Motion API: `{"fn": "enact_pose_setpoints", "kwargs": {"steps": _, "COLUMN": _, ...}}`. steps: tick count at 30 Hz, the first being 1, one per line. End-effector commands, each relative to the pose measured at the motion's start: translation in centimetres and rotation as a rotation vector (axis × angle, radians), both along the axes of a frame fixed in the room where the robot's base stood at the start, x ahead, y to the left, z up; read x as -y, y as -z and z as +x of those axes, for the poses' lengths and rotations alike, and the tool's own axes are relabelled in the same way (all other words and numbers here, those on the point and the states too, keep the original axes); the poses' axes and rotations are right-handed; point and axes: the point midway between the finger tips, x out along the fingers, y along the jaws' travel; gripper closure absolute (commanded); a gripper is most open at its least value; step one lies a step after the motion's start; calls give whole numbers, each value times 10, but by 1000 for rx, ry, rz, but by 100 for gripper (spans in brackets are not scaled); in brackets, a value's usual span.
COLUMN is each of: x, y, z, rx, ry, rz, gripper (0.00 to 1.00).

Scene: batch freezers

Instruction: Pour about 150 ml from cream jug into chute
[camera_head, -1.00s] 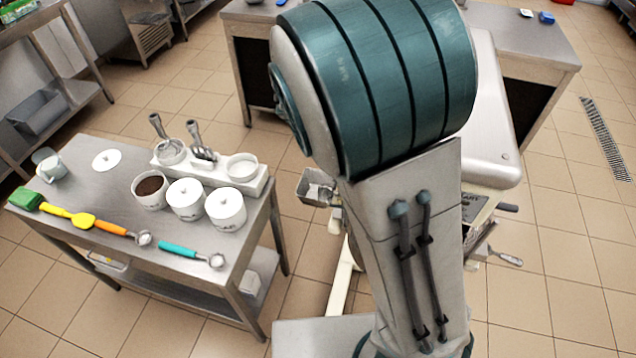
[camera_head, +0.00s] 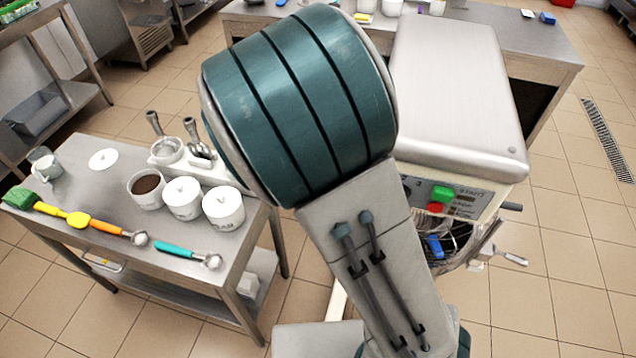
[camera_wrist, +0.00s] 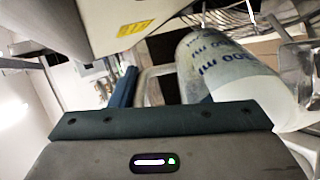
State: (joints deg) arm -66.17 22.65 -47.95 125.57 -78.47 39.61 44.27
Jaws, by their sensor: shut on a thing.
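A translucent jug with blue ml markings (camera_wrist: 225,70) fills the right of the wrist view, tilted, its lettering turned over. My gripper (camera_wrist: 130,95) is shut on the jug's handle (camera_wrist: 150,85); one blue finger shows. The jug's contents and any stream from it cannot be made out. The batch freezer (camera_head: 455,100) stands behind my arm in the head view, and its underside (camera_wrist: 115,20) hangs above the jug in the wrist view. I cannot pick out the chute for certain. My arm hides the gripper and jug in the head view.
The steel side table (camera_head: 75,190) at left holds a clear vessel with white contents (camera_head: 45,165), a tub of brown powder (camera_head: 146,190), white lidded pots (camera_head: 183,200) and several coloured tools. A steel counter (camera_head: 545,55) stands behind the freezer.

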Motion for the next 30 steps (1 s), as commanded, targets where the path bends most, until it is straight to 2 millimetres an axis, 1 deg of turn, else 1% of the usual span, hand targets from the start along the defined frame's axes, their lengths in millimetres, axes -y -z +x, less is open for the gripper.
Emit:
{"fn": "enact_pose_setpoints", "kwargs": {"steps": 8, "x": 2, "y": 7, "z": 2, "rx": 15, "ry": -1, "rz": -13, "gripper": 95}}
{"fn": "enact_pose_setpoints", "kwargs": {"steps": 30, "x": 2, "y": 7, "z": 3, "rx": 52, "ry": -2, "rz": -50, "gripper": 95}}
